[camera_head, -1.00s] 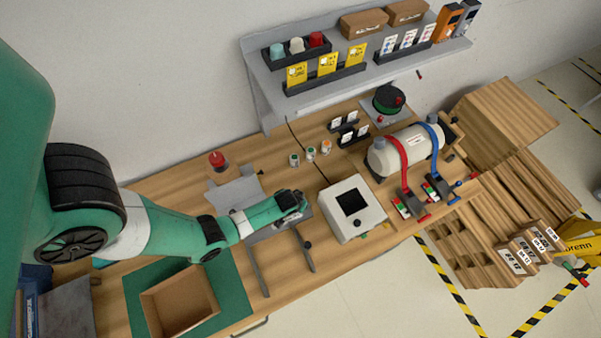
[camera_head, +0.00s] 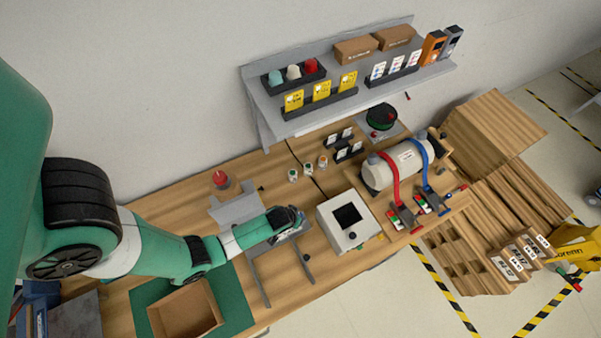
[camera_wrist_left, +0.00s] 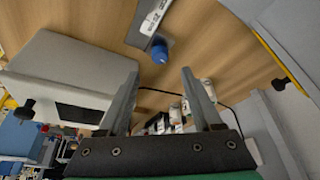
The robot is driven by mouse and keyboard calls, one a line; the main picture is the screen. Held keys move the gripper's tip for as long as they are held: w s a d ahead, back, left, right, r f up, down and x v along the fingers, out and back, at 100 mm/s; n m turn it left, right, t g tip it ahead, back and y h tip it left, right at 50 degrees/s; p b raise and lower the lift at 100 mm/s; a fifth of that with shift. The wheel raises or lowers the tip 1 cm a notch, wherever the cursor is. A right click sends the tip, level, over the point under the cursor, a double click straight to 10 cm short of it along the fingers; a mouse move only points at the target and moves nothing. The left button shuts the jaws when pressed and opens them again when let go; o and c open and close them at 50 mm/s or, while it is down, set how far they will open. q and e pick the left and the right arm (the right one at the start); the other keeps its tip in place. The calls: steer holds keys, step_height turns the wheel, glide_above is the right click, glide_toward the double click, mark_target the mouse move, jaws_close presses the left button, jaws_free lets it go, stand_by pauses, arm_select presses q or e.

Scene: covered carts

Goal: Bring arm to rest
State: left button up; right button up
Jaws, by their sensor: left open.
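My left arm (camera_head: 160,250) reaches in from the left over the wooden workbench (camera_head: 180,205). My left gripper (camera_head: 296,218) is above the bench, just left of a grey-white box with a dark screen (camera_head: 345,222). In the left wrist view the two fingers of my left gripper (camera_wrist_left: 158,80) stand wide apart with nothing gripped between them. The box also shows in the left wrist view (camera_wrist_left: 75,70), left of the fingers. My right gripper is not in view.
Below the gripper is a grey stand (camera_head: 268,275). A cardboard box (camera_head: 185,312) sits on a green mat (camera_head: 238,310). A red-topped item (camera_head: 221,180) and small jars (camera_head: 308,168) stand behind. A white tank (camera_head: 405,165) is right. A grey shelf (camera_head: 290,122) hangs above.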

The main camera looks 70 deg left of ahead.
arm_select(q)
steer(key=w+r+m+t, duration=0.1)
steer(key=w+r+t, duration=0.3)
steer(key=w+r, duration=1.2)
steer(key=w+d+r+t, duration=0.2)
steer(key=w+r, duration=0.3)
steer(key=r, duration=0.3)
steer(key=w+d+r+m+t, duration=0.1)
steer(key=w+d+r+t, duration=0.15)
steer(key=w+r, duration=0.45)
steer(key=w+d+r+t, duration=0.1)
steer(key=w+r+t, duration=0.15)
steer(key=r, duration=0.75)
steer(key=s+d+r+m+t+h, duration=0.1)
steer(key=d+r+t, duration=0.15)
steer(key=r, duration=0.65)
steer(key=s+d+r+m+t, duration=0.1)
steer(key=s+d+r+t, duration=0.15)
steer(key=r, duration=0.75)
steer(key=s+d+r+t+h, duration=0.1)
steer(key=r+t, duration=0.2)
steer(key=r, duration=0.6)
steer(key=s+d+r+m+t+h, duration=0.3)
steer(key=s+r+m+t, duration=0.2)
steer(key=s+r, duration=0.9)
steer(key=shift+r+m, duration=0.3)
steer(key=shift+r, duration=0.05)
